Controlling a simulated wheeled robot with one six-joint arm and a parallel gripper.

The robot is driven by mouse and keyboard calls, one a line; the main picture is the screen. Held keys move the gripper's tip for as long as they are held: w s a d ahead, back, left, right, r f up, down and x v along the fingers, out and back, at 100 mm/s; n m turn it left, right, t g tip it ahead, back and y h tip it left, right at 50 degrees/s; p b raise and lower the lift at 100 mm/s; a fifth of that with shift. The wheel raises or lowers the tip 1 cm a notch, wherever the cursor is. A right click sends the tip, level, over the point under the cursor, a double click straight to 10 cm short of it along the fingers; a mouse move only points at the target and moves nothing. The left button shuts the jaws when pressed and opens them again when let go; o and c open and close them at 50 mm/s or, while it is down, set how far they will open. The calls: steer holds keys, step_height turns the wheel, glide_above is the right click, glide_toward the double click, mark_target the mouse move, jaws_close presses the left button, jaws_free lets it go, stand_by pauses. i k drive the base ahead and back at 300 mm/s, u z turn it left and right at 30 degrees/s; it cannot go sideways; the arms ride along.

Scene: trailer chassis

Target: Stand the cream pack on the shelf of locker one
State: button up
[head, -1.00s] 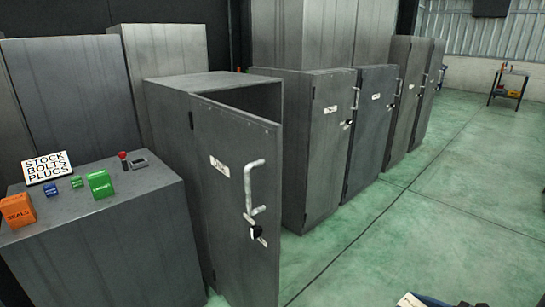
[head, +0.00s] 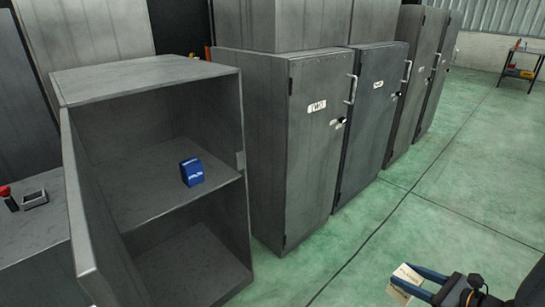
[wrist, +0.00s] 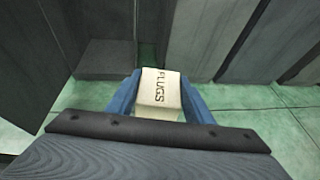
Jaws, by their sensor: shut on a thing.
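The cream pack (wrist: 158,95), marked PLUGS, is between the blue fingers of my gripper (wrist: 160,100) in the wrist view. In the head view my gripper (head: 424,279) is at the bottom right, shut on the cream pack (head: 405,281), held in the air over the floor. An open grey locker (head: 150,75) stands at the left, its door (head: 95,215) swung out to the left. Its shelf (head: 140,195) is in view, with the pack well to the right of it and apart. I cannot read a number on this locker.
A blue pack (head: 192,172) stands on the shelf towards the right; the shelf is bare to its left and in front. Closed lockers (head: 310,140) stand in a row to the right. The green floor (head: 400,225) is clear. A bench (head: 35,225) is at the far left.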

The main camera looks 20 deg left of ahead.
mark_target(166, 188)
steer(key=i, duration=1.45)
steer(key=u, duration=2.7)
